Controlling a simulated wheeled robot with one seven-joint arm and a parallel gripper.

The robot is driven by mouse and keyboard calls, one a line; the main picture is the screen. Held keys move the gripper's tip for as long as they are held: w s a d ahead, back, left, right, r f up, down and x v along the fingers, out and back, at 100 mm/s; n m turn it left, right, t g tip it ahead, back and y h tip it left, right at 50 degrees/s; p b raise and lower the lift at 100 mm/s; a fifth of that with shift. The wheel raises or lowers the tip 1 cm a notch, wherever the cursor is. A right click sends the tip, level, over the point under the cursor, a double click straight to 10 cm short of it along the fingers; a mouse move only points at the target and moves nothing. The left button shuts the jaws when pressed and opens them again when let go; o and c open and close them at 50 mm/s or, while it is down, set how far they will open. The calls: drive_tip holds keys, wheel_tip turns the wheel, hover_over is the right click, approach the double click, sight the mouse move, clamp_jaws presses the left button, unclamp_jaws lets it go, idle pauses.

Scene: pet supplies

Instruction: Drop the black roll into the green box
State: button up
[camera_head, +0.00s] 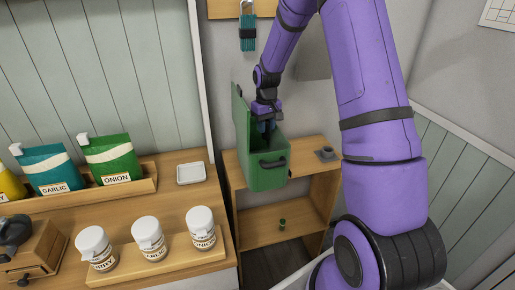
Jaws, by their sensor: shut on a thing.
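The green box (268,176) stands on the small wooden shelf unit at the centre, with a dark handle on its front. Its lid (241,118) is open and upright at the left. My gripper (267,128) points down at the box's opening, between the lid and the far wall of the box. It is shut on the black roll, which I can barely make out, small and dark against the fingers. I cannot tell how far the roll is below the rim.
The shelf unit (310,145) has a grey dish (326,154) at the right and a small green roll (282,224) on its lower shelf. A wooden counter (160,190) at the left carries a white dish (191,173), pouches (109,158) and white-lidded jars (149,238).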

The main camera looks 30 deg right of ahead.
drive_tip(key=o, duration=1)
wheel_tip(320, 180, up, 11)
drive_tip(key=shift+f, duration=0.1)
